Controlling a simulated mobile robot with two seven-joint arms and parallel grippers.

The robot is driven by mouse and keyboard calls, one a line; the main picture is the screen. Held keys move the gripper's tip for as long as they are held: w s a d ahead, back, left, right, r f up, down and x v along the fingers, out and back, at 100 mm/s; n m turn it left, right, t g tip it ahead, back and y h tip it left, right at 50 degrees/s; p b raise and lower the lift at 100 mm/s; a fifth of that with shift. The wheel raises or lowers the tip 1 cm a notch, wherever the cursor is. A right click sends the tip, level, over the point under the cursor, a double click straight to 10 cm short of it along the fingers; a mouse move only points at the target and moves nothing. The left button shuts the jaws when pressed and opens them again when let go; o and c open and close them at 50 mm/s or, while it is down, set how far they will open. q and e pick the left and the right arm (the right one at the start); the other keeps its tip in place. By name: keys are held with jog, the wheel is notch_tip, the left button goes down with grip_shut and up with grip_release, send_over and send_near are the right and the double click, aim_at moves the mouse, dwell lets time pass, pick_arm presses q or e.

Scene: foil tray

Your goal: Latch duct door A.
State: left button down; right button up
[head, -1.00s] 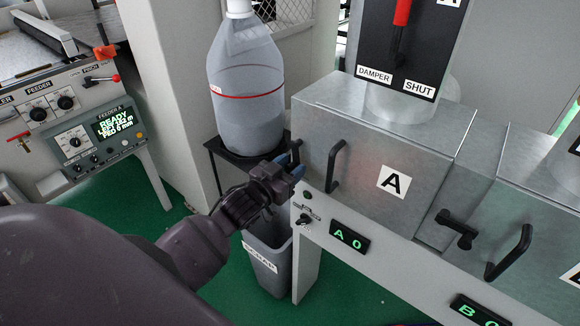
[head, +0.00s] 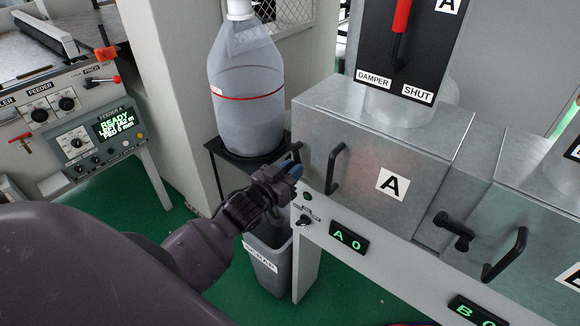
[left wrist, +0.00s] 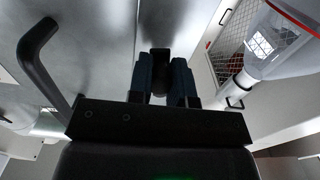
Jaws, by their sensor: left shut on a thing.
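Duct door A (head: 365,165) is a grey metal panel with a white "A" label and a black bar handle (head: 336,168). It looks flush with its box. A black latch handle (head: 296,152) is at the door's left edge. My left gripper (head: 293,172) is at that edge, left of the bar handle. In the left wrist view, its blue fingers (left wrist: 161,80) are shut on the black latch handle (left wrist: 160,57), in front of bare metal. The fingers hide part of the latch. The bar handle also shows in the left wrist view (left wrist: 40,62). My right gripper is not in view.
A large clear jug (head: 245,90) stands on a black stand (head: 235,158) close behind my left gripper. A scrap bin (head: 268,265) is below. The damper panel (head: 402,50) reads SHUT above door A. Another latch (head: 455,230) and door B's handle (head: 506,255) are to the right.

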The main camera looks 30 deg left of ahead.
aim_at(314, 153)
pick_arm(q)
jog(key=shift+d+r+n+p, duration=0.3)
jog(key=shift+d+n+p, duration=0.05)
jog(key=shift+n+p, duration=0.4)
jog(key=shift+d+r+n+p, duration=0.1)
jog(key=shift+d+n+p, duration=0.35)
jog(key=shift+n, duration=0.5)
jog(key=n, duration=0.2)
jog(key=d+r+n, duration=0.1)
jog(key=n, duration=0.1)
jog(key=r+n, duration=0.1)
jog(key=n, duration=0.2)
jog(key=shift+s+d+r, duration=0.1)
jog(key=shift+d, duration=0.25)
jog(key=shift+d+r+n, duration=0.1)
jog(key=shift+r+n, duration=0.4)
jog(key=shift+n, duration=0.7)
jog(key=shift+d+r+n, duration=0.1)
jog(key=shift+r+n, duration=0.35)
jog(key=shift+n, duration=0.75)
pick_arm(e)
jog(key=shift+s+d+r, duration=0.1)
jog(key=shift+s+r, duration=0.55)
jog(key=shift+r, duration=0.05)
pick_arm(q)
jog(key=shift+r, duration=0.1)
jog(key=c, duration=1.2)
grip_release()
jog(key=shift+c, duration=0.2)
jog(key=shift+o, duration=0.9)
